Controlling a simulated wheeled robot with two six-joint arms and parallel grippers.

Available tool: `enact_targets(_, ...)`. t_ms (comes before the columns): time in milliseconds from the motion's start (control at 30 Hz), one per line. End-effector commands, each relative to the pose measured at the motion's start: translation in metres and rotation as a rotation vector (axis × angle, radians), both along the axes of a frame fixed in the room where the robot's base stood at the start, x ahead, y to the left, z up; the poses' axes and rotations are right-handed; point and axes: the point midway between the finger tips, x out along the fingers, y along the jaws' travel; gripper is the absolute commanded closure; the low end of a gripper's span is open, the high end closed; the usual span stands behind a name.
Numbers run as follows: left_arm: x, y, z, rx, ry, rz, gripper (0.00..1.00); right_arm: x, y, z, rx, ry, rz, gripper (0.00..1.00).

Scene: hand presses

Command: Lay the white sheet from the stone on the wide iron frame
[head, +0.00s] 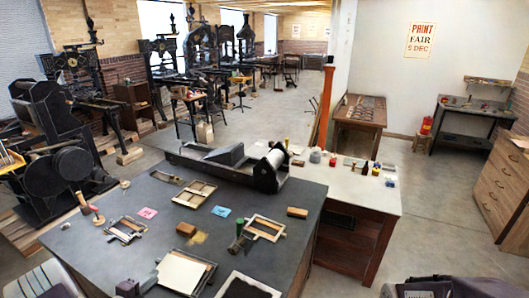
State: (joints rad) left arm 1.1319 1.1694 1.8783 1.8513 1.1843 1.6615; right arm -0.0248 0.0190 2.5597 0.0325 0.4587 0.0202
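A white sheet (182,273) lies flat near the front edge of the dark table, inside a dark-edged rectangle. I cannot tell whether that rectangle is the stone or a frame. To its right is a dark rectangle with a pale border (262,286), cut off by the picture's bottom edge. Several small frames lie farther back: a metal-looking one (126,238), a wooden barred one (195,204) and a pale-edged one (281,234). Which is the wide iron frame is unclear. My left gripper (139,284) seems to be the dark shape left of the sheet; its fingers are unclear. My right gripper is not seen.
A press with a roller (268,172) stands along the table's back edge. A pale side table (375,190) adjoins at right. Bare tabletop shows between items.

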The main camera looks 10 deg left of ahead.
Motion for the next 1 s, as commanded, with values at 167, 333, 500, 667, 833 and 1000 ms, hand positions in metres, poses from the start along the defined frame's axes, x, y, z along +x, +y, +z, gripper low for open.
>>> enact_targets(167, 0.085, -0.1, 0.043, 0.156, -0.099, -0.321, 0.84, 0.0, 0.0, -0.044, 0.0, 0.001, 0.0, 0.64)
enact_targets(333, 0.078, -0.257, 0.069, 0.358, -0.145, -0.823, 0.84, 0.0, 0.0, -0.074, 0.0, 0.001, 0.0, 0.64)
enact_targets(500, -0.022, -0.378, 0.047, 0.843, -0.287, -1.514, 0.84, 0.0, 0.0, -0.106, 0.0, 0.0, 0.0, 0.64)
enact_targets(667, -0.138, -0.37, -0.004, 1.637, -0.781, -2.371, 0.84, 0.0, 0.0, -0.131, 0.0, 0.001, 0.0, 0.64)
enact_targets(833, -0.157, -0.294, -0.025, -1.211, 0.905, 1.747, 0.84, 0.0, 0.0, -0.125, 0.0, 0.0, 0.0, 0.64)
enact_targets(1000, -0.141, -0.282, -0.025, -1.008, 0.932, 1.434, 0.84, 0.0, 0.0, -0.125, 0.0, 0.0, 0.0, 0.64)
